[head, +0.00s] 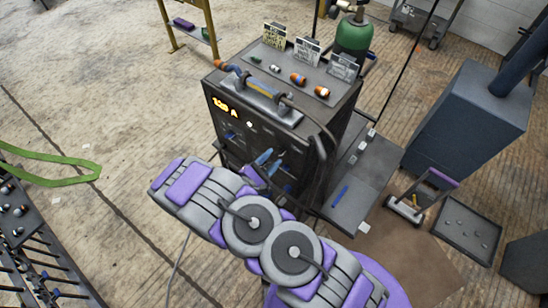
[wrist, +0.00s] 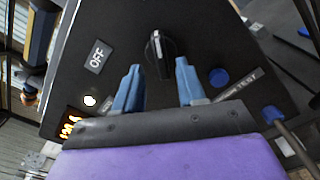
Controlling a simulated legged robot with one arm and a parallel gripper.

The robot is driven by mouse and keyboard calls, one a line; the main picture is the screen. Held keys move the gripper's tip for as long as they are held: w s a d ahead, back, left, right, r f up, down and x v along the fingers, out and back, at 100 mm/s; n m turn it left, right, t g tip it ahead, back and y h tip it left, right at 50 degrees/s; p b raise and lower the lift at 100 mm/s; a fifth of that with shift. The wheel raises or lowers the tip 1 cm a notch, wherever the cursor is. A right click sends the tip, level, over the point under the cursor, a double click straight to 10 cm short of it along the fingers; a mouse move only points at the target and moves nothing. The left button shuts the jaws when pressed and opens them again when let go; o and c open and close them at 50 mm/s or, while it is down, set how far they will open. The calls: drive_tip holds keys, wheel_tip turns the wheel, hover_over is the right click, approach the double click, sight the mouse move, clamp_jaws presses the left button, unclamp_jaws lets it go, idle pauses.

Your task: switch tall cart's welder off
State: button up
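The welder (head: 262,110) stands on the tall cart, its front panel facing my arm. Its orange display (head: 225,107) is lit, also at the lower left in the wrist view (wrist: 69,127). A black rotary knob (wrist: 159,46) is on the panel, its white mark toward the top of the wrist view. An OFF label (wrist: 96,58) is left of it and a TEST label (wrist: 238,87) lower right. My gripper (wrist: 158,72) is open, its blue fingertips on either side of the knob's lower end; contact cannot be told. The gripper also shows before the panel (head: 267,163).
A white lit button (wrist: 90,100) and blue buttons (wrist: 219,77) are on the panel. A green cylinder (head: 353,40) stands behind the welder. A grey shelf (head: 362,185) and a blue-grey cabinet (head: 465,120) are at right. Open floor (head: 100,120) is at left.

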drive_tip(key=shift+w+d, duration=0.35)
drive_tip(key=shift+w, duration=0.2)
drive_tip(key=shift+w+d, duration=0.1)
drive_tip(key=shift+d, duration=0.55)
drive_tip(key=shift+a, duration=0.45)
drive_tip(key=c, duration=0.6)
drive_tip(key=shift+d, duration=0.15)
clamp_jaws()
